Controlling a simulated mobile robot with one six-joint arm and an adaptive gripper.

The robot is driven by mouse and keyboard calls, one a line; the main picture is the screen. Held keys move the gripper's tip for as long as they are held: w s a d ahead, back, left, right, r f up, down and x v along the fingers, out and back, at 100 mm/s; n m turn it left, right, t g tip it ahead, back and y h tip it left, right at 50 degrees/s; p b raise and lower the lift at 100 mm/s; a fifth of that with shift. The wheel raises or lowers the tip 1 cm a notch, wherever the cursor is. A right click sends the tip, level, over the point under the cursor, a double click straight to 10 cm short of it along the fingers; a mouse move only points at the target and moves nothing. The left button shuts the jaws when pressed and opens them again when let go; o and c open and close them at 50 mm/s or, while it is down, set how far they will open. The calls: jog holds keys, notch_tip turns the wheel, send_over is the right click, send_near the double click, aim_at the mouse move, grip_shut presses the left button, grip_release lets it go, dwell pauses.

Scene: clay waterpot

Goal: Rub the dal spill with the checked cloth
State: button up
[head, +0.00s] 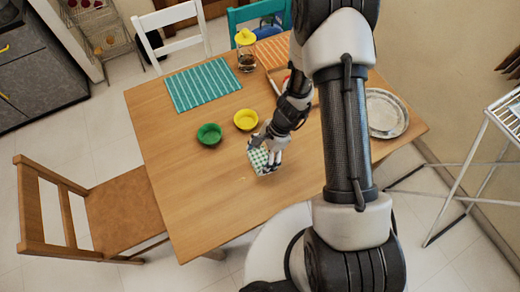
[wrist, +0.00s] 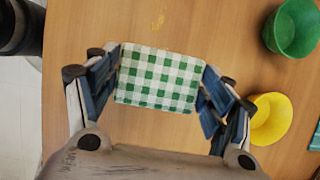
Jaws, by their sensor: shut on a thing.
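The green-and-white checked cloth (wrist: 158,88) is held as a folded pad between the two fingers of my gripper (wrist: 162,78). In the head view the cloth (head: 258,160) is low over the wooden table, under my gripper (head: 268,154); whether it touches the wood I cannot tell. Faint yellowish marks show on the cloth's top. My gripper hides part of the cloth in the head view.
A green bowl (head: 209,134) and a yellow bowl (head: 246,120) stand close behind the cloth. A teal striped mat (head: 203,87), a jar with a yellow lid (head: 245,60) and a steel plate (head: 384,112) lie farther off. The table's front left (head: 195,200) is clear.

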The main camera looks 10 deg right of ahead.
jog(key=shift+r+p, duration=0.85)
jog(key=shift+r, duration=0.45)
jog(key=shift+w+a+r+n, duration=0.3)
jog(key=shift+w+r+n, duration=0.05)
jog(key=shift+w+n, duration=0.05)
jog(key=r+n, duration=0.1)
jog(key=w+r+n+g+b, duration=0.1)
jog(key=n, duration=0.1)
jog(key=shift+w+a+r+h, duration=0.25)
jog(key=shift+w+a+h, duration=0.05)
jog(key=shift+a+h, duration=0.1)
jog(key=w+d+r+n+g+h, duration=0.1)
jog(key=d+r+n, duration=0.3)
jog(key=r+n, duration=0.1)
jog(key=w+d+r+n+g+h+b, duration=0.1)
jog(key=d+r+n+h, duration=0.1)
jog(key=r+n, duration=0.4)
jog(key=shift+w+d+r+h+b, duration=0.3)
jog(key=shift+d+r, duration=0.3)
jog(key=shift+d, duration=0.25)
jog(key=shift+d, duration=0.1)
